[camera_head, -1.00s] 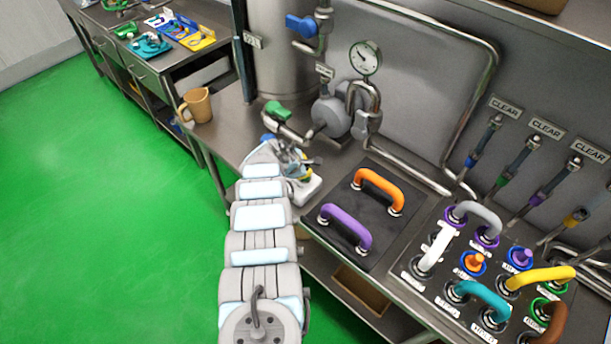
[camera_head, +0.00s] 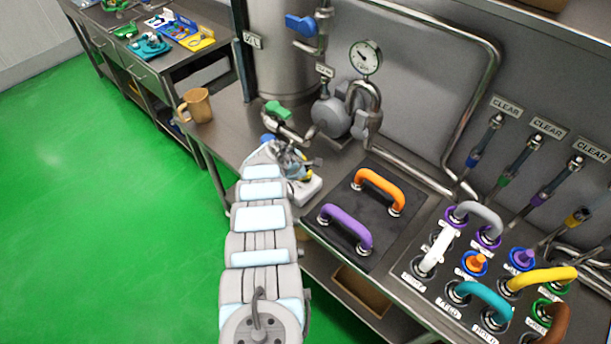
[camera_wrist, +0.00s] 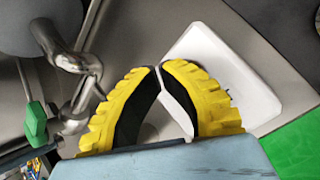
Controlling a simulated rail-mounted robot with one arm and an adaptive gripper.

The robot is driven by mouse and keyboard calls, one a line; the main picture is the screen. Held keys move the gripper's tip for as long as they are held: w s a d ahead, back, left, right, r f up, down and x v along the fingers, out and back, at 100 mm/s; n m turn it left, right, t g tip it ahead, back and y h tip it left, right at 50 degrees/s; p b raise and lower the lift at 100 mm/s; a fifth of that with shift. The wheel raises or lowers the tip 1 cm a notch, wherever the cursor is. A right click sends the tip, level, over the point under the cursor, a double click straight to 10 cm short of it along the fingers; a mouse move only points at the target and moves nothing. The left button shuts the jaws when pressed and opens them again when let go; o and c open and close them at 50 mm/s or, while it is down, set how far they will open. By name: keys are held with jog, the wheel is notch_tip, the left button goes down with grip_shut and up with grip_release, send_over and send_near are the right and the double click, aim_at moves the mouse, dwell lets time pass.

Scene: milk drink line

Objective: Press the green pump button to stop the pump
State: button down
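A white box (camera_head: 308,190) sits on the steel counter beside the pump, partly under my gripper (camera_head: 298,172). In the wrist view the white box (camera_wrist: 252,88) lies behind and to the right of my fingers. My gripper (camera_wrist: 159,68) has yellow fingers with black inner faces, and their tips meet with nothing held between them. The fingers cover part of the box. I cannot make out a green button on it; it may be hidden. The grey round pump (camera_head: 332,117) stands behind the gripper.
A green valve handle (camera_head: 278,110) on the pipe is close to my wrist and shows in the wrist view (camera_wrist: 36,122). A black mat (camera_head: 350,218) with orange and purple handles lies right of the box. A panel of handles and buttons (camera_head: 478,278) is farther right. A mug (camera_head: 198,105) stands left.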

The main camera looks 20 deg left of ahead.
jog(key=shift+f, duration=0.15)
dwell(0.3)
jog(key=shift+r+p, duration=0.75)
jog(key=shift+r, duration=0.25)
notch_tip(320, 180, up, 6)
jog(key=p, duration=0.4)
jog(key=shift+p, duration=0.4)
jog(key=shift+f, duration=0.1)
